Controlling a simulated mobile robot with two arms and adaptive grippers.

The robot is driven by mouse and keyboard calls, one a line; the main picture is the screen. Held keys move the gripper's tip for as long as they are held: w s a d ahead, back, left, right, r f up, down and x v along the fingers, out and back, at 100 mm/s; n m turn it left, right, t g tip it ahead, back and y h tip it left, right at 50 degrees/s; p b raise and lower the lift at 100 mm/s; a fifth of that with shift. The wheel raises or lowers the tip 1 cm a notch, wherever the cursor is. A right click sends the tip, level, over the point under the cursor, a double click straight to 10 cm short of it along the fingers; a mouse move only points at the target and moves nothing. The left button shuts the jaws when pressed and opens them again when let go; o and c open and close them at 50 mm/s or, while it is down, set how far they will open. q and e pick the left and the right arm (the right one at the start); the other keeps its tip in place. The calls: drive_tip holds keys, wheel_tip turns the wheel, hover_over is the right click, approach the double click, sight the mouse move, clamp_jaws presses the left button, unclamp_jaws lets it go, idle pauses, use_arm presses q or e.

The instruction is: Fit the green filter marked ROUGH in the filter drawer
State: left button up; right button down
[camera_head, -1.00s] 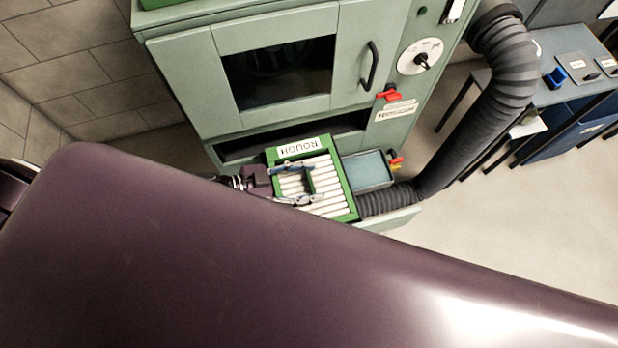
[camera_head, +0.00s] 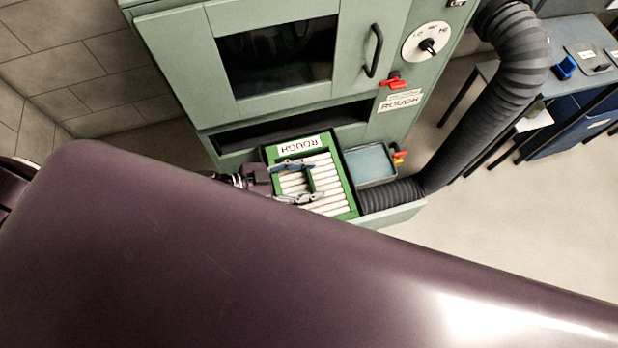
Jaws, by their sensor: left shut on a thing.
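The green filter (camera_head: 345,192) has a white label reading ROUGH, upside down in the picture, and white pleats. It is at the opened filter drawer (camera_head: 408,211) of the green machine. A dark edge shows around its far and left sides, and it looks level with or inside the drawer's left bay; its exact depth is hard to tell. My left gripper (camera_head: 303,181) comes in from the left over the filter and is shut on its green middle grip. My large purple arm link hides the drawer's near left part. My right gripper is not in view.
A blue-grey tray (camera_head: 370,167) sits to the right of the filter. A thick ribbed hose (camera_head: 478,115) runs from the machine's side down to the drawer.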

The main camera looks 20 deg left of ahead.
use_arm(q)
drive_tip(key=o, duration=1.5)
drive_tip(key=v, duration=1.2)
drive_tip(key=shift+s, duration=0.1)
